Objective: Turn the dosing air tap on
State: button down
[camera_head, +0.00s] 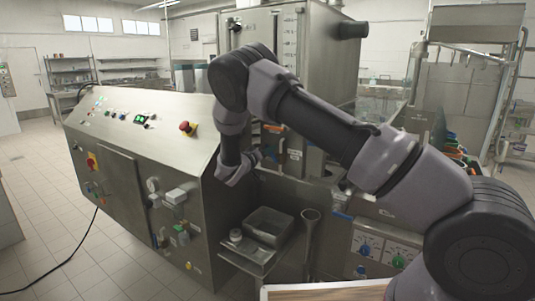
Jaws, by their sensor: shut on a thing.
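My arm reaches over from the right and bends down at the steel machine. My gripper (258,158) is small in the head view, at the machine's front beside the right end of the sloped control cabinet. It is shut on a small part there, which I take to be the dosing air tap. The tap is mostly hidden by my gripper and wrist, so its handle position cannot be told. Small blue and orange parts (271,128) show just right of my gripper.
The control cabinet (120,118) has a red emergency button (187,128) on its slope. Below my gripper is a steel shelf (245,262) with a metal container (268,226). A panel with blue and green knobs (385,251) is at lower right.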

aim_at(284, 145)
jog(key=m, duration=0.1)
jog(key=s+d+m, duration=0.1)
jog(key=m, duration=0.1)
jog(key=shift+d+r+m, duration=0.1)
jog(key=shift+r+m, duration=0.2)
jog(key=shift+r, duration=0.05)
jog(key=shift+s+d+r+m, duration=0.1)
jog(key=shift+s+d+m, duration=0.2)
jog(key=shift+m, duration=0.65)
jog(key=shift+s+d+m, duration=0.15)
jog(key=shift+d+m, duration=0.2)
jog(key=shift+m, duration=0.6)
jog(key=c, duration=0.8)
grip_release()
jog(key=v, duration=1)
jog(key=shift+s+a, duration=0.2)
jog(key=shift+s, duration=0.15)
